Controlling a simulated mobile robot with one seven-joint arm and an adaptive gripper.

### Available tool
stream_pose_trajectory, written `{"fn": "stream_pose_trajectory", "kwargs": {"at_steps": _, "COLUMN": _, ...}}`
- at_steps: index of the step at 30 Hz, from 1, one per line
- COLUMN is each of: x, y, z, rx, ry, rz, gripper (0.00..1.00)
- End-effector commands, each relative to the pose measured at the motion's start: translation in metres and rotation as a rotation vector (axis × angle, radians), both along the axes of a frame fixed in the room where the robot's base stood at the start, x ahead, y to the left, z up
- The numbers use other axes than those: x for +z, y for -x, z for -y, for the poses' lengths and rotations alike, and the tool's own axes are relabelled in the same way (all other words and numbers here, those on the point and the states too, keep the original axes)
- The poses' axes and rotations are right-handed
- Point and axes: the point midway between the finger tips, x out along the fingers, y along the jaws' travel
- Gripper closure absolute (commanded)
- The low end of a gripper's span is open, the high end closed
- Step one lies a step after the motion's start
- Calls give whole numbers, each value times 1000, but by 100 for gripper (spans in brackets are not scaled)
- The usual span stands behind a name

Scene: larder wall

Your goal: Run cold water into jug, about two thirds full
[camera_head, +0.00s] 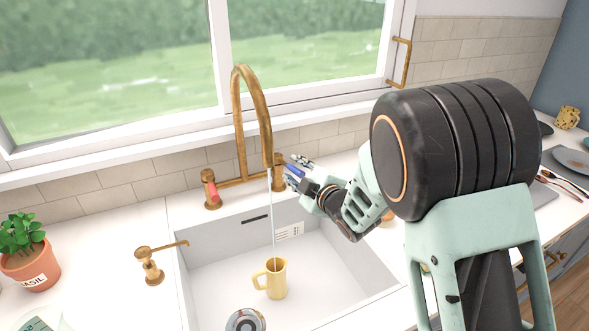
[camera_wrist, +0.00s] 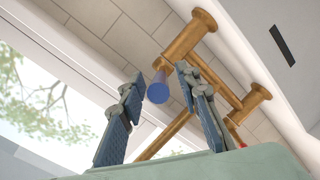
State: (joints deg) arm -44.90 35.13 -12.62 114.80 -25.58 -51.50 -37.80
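The yellow jug (camera_head: 275,282) stands upright in the sink, its handle to the left. A thin stream of water (camera_head: 272,225) falls from the brass spout (camera_head: 267,150) into it. The water level inside cannot be made out. My gripper (camera_head: 288,168) is at the right-hand tap, whose blue handle (camera_head: 294,171) marks cold. In the wrist view the open fingers (camera_wrist: 160,78) stand on either side of the blue handle end (camera_wrist: 158,93), with a visible gap at the left finger; contact at the right one is unclear. The red-marked tap (camera_head: 211,190) is on the left.
A brass soap dispenser (camera_head: 150,265) and a potted basil (camera_head: 30,260) stand on the left counter. My arm hides much of the right counter.

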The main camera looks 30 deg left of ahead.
Motion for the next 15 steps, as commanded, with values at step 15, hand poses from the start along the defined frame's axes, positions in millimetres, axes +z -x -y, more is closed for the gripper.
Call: {"fn": "stream_pose_trajectory", "kwargs": {"at_steps": 15, "x": -1, "y": -2, "z": -3, "rx": 0, "ry": 0, "rz": 0, "gripper": 88}}
